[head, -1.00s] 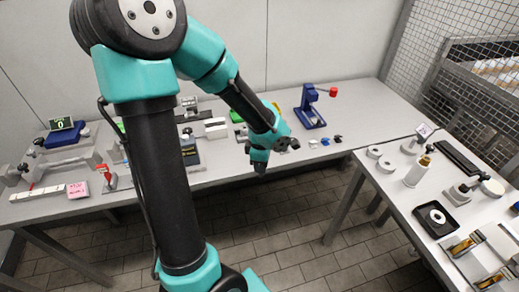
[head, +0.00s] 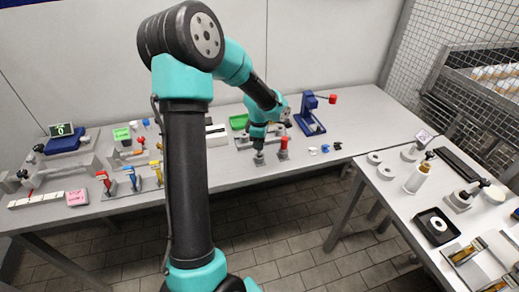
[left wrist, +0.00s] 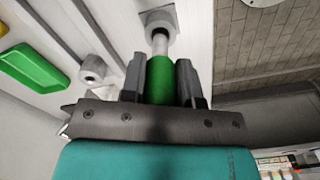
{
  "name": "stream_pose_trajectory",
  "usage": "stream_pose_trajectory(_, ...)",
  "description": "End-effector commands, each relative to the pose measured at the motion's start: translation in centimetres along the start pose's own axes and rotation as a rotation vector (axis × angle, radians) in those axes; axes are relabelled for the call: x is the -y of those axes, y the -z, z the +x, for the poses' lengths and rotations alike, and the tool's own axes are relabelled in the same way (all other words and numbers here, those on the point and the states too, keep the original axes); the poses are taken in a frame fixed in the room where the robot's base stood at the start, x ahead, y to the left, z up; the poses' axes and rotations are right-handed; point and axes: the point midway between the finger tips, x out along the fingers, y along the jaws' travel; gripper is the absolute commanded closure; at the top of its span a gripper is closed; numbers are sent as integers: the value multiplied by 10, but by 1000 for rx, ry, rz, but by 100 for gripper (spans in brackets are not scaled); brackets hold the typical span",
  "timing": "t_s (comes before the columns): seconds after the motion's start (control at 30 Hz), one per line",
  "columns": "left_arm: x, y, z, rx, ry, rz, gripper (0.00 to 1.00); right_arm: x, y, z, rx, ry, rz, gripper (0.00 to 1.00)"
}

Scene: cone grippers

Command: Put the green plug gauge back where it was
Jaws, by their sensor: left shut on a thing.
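My left gripper (head: 258,146) is over the back table. In the left wrist view my left gripper (left wrist: 159,80) is shut on the green plug gauge (left wrist: 159,82), with one finger on each side of its green handle. The gauge's pale metal end (left wrist: 160,42) points at a grey stand (left wrist: 158,18) and meets it in the picture; I cannot tell how deep it sits. In the head view a grey stand (head: 258,160) shows just under the gripper, and the gauge is hidden there. My right gripper is not in view.
A red-topped piece (head: 283,147) stands close to the right of the gripper. A green tray (head: 238,121) lies behind it, and a blue press (head: 310,115) stands to the right.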

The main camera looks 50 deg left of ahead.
Motion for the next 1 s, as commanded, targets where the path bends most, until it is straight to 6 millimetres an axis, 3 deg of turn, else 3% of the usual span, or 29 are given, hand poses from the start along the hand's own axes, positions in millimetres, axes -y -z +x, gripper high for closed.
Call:
stream_pose_trajectory(0.2, 0, 0, 3, 0, 0, 0, 90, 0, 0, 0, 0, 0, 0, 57)
stream_pose_trajectory(0.5, 0, 0, 34, -1, 1, 2, 90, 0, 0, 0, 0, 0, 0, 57)
stream_pose_trajectory(0.93, 1, 0, 38, 0, 0, 0, 90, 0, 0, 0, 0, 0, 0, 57)
stream_pose_trajectory(0.97, 0, 0, 38, 0, 0, 0, 68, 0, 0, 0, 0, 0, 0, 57)
stream_pose_trajectory(1.0, 0, 0, 38, 0, 0, 0, 64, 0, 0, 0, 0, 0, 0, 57)
